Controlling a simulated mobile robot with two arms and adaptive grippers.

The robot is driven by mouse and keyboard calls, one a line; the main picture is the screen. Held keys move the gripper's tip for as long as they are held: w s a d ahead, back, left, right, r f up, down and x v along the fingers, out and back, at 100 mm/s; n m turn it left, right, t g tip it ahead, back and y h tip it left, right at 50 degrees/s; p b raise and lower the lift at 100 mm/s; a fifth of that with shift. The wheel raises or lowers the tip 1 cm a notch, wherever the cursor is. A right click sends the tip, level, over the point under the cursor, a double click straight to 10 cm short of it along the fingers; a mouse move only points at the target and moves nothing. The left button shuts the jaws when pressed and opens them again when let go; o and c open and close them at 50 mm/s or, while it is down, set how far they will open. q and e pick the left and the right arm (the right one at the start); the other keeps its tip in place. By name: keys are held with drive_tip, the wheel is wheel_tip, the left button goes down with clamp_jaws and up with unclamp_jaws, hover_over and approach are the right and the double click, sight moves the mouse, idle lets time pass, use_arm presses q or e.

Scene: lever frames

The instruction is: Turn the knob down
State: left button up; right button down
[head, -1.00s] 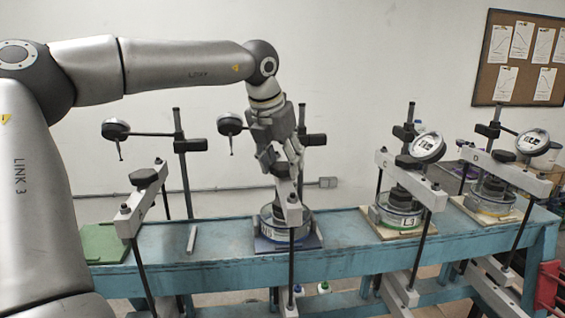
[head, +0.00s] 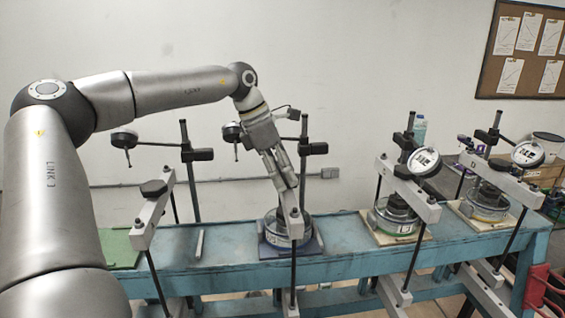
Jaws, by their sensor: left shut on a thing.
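My left gripper (head: 286,180) reaches down to the top of the second lever frame from the left. Its fingers are together at the frame's grey beam (head: 292,220), where the other frames carry a black knob. The knob there is hidden by the fingers, which are shut on it. Below the beam a round metal cell (head: 276,229) stands on a dark blue plate (head: 262,249). A similar black knob (head: 153,188) shows uncovered on the leftmost frame. My right gripper is not in view.
A blue bench (head: 345,262) carries the row of frames. A dial gauge (head: 231,133) on a black post stands close beside my left wrist. Two frames with tilted gauges (head: 424,161) stand to the right.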

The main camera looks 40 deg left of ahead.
use_arm(q)
drive_tip(key=m, duration=0.1)
drive_tip(key=m+h+p, duration=0.1)
drive_tip(key=shift+w+a+r+m+g, duration=0.1)
drive_tip(key=shift+r+m+g, duration=0.05)
drive_tip(key=shift+m+g, duration=0.25)
drive_tip(key=m+g+p, duration=0.1)
drive_tip(key=m, duration=0.1)
drive_tip(key=shift+w+m, duration=0.1)
drive_tip(key=shift+m, duration=0.3)
drive_tip(key=m+g, duration=0.1)
drive_tip(key=m, duration=0.1)
drive_tip(key=m+p, duration=0.1)
drive_tip(key=m, duration=0.1)
drive_tip(key=shift+w+a+g+h, duration=0.1)
drive_tip(key=shift+w+g+h, duration=0.05)
drive_tip(key=shift+g+h, duration=0.2)
drive_tip(key=shift+w+m+g, duration=0.1)
drive_tip(key=shift+m+g, duration=0.55)
drive_tip(key=shift+m, duration=1.15)
drive_tip(key=shift+f, duration=0.2)
drive_tip(key=o, duration=0.9)
drive_tip(key=shift+o, duration=0.7)
drive_tip(key=shift+r, duration=0.15)
